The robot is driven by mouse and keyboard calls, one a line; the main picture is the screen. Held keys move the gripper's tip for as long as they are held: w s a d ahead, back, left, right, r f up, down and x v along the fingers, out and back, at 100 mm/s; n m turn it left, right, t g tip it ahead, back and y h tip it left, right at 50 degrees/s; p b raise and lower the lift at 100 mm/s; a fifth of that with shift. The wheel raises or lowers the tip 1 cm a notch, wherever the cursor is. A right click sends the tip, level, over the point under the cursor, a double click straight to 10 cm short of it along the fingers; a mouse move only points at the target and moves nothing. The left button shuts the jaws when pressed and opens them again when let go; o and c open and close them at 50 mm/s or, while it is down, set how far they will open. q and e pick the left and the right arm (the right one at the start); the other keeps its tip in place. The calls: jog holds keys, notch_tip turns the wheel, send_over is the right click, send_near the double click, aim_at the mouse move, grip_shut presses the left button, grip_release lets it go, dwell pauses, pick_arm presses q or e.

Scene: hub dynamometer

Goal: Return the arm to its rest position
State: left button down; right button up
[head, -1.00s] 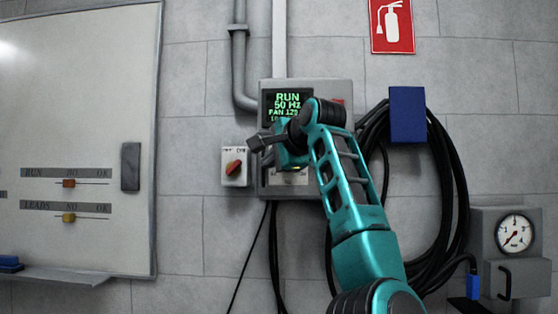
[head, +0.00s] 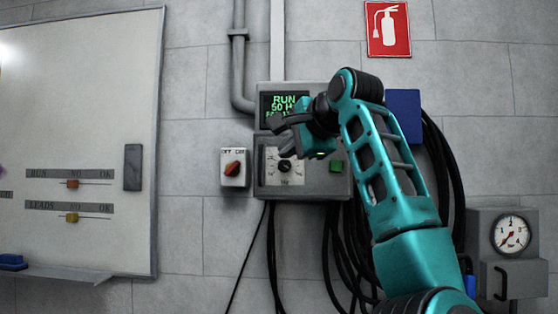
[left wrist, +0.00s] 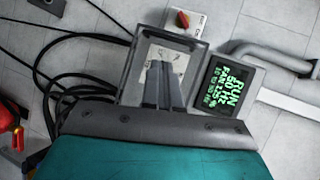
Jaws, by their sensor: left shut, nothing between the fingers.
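My left arm is teal and rises from the bottom right of the head view. Its dark gripper (head: 276,124) is shut and empty, held in front of the control box (head: 264,187). It covers part of the lit green RUN display (head: 284,99). In the left wrist view the two grey fingers (left wrist: 162,68) lie together, pointing at the box's dial plate. The dial (head: 285,166) shows in the head view just below the gripper. I cannot tell how far the fingers are from the box. My right gripper is not in view.
A red rotary switch (head: 232,168) is left of the box. Black cables (head: 448,165) hang from a blue holder (head: 404,112) behind my arm. A pressure gauge (head: 511,233) is at the right. A whiteboard (head: 80,110) fills the left; bare wall lies between.

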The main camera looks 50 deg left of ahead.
pick_arm(q)
jog(key=v, duration=0.4)
jog(key=shift+d, duration=0.1)
